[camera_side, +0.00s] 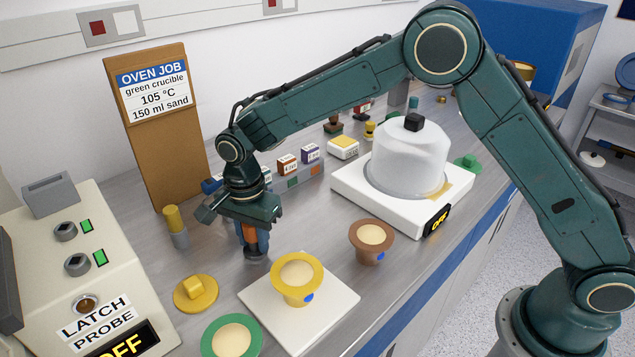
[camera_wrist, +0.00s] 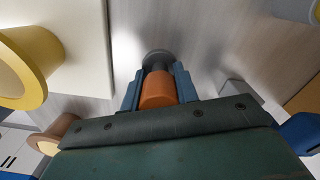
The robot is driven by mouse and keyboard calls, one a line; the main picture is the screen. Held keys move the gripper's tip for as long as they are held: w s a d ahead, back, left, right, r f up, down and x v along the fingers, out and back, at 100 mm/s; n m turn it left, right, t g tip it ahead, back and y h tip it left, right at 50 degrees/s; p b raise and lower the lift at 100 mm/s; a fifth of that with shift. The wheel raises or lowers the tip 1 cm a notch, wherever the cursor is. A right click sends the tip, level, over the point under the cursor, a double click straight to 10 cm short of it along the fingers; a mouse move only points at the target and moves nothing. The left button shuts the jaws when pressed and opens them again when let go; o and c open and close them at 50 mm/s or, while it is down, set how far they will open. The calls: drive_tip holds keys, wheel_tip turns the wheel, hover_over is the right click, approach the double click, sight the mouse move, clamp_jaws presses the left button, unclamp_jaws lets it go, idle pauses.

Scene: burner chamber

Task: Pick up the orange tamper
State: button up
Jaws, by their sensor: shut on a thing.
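The orange tamper (camera_wrist: 158,88) has an orange handle and a dark grey round foot. In the wrist view it stands between the blue fingers of my gripper (camera_wrist: 157,84), which are shut on its handle. In the side view my gripper (camera_side: 251,240) points down with the orange tamper (camera_side: 250,236) between its fingers. The tamper is upright, and its dark foot is at or very near the bench top; I cannot tell whether it touches. The upper end of the handle is hidden by the gripper.
A white tile (camera_side: 335,307) with a yellow crucible (camera_side: 297,279) stands close by. A brown crucible (camera_side: 371,240), a green crucible (camera_side: 232,338), a yellow lid (camera_side: 196,293) and a yellow-topped grey piece (camera_side: 176,226) surround it. A covered burner unit (camera_side: 407,158) stands behind right.

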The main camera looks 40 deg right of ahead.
drive_tip(key=shift+r, duration=0.15)
wheel_tip(320, 180, up, 20)
idle(0.7)
drive_tip(key=shift+s, duration=0.1)
idle(0.4)
drive_tip(key=s+f, duration=0.3)
drive_tip(key=s, duration=0.4)
drive_tip(key=s+a+f, duration=0.1)
drive_tip(key=s+f, duration=0.2)
drive_tip(key=s, duration=0.3)
drive_tip(key=shift+s, duration=0.4)
drive_tip(key=shift+f, duration=0.1)
drive_tip(key=shift+f, duration=2.85)
drive_tip(key=shift+f, duration=0.55)
